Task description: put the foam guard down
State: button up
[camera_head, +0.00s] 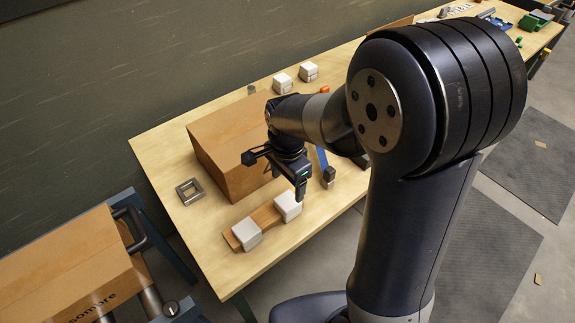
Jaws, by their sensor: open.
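What looks like the foam guard (265,217), a flat brown strip with a white block at each end, lies on the wooden table (215,258) near its front edge. My gripper (276,173) is open, with its two fingers spread wide. It hangs above the table, behind the strip in the picture, and overlaps the front of a large brown box (222,135). Nothing shows between the fingers. The near finger ends close to the right white block in the picture; I cannot tell the exact height gap.
A square metal frame (190,191) lies left of the box. Two small white blocks (282,83) (308,71) stand behind it. A small dark item (328,177) is right of my gripper. Another brown box (62,275) rests at lower left. The table's left front is clear.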

aim_at(288, 201)
notch_tip(288, 201, up, 6)
jog(key=shift+r, duration=0.2)
jog(key=shift+f, duration=0.15)
notch_tip(288, 201, down, 12)
jog(key=shift+f, duration=0.15)
jog(key=shift+r, duration=0.85)
